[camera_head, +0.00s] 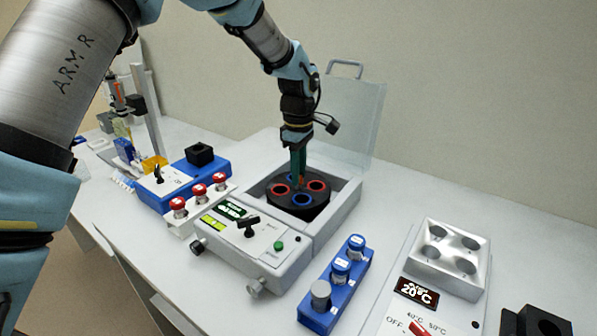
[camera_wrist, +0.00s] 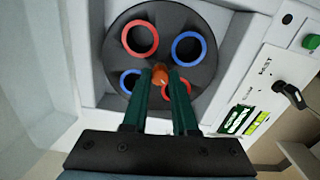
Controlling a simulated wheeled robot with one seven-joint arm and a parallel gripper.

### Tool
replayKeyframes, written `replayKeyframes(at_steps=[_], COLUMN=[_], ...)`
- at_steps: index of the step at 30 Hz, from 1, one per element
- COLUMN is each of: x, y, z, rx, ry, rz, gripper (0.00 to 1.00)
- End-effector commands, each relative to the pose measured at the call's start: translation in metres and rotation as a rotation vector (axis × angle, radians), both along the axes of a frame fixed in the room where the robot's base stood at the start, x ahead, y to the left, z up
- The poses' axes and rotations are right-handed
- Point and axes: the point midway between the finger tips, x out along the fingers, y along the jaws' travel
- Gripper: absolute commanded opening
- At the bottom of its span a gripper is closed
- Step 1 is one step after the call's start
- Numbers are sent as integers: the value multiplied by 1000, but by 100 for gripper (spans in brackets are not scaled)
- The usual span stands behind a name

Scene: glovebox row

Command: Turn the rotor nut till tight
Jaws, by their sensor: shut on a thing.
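The rotor (camera_head: 305,199) is a dark round disc with red-ringed and blue-ringed holes, inside the open centrifuge (camera_head: 340,208). The rotor also shows in the wrist view (camera_wrist: 175,30). The rotor nut (camera_wrist: 160,75) is a small orange piece at the rotor's centre. My gripper (camera_wrist: 161,72) points down at it, and its green fingers are shut on the nut. In the head view my gripper (camera_head: 299,182) stands over the rotor's centre and hides most of the nut. The clear lid (camera_head: 350,115) stands raised behind.
A rack of red-capped tubes (camera_head: 199,192) stands left of the centrifuge, and a blue rack with blue-capped tubes (camera_head: 340,275) in front right. A heating block (camera_head: 447,258) is further right. A blue device (camera_head: 185,183) stands behind the red-capped tubes.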

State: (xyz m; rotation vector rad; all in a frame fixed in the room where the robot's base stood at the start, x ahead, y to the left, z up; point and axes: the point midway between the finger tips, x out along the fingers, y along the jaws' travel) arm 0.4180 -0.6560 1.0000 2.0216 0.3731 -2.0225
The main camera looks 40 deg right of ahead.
Motion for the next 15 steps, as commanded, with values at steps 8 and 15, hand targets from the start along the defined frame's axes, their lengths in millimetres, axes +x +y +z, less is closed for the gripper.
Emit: replayKeyframes(at_steps=[8, 15], x=[0, 0], y=[0, 0], z=[0, 0], rx=[1, 1], ry=[0, 0], rz=[0, -4], gripper=[0, 0])
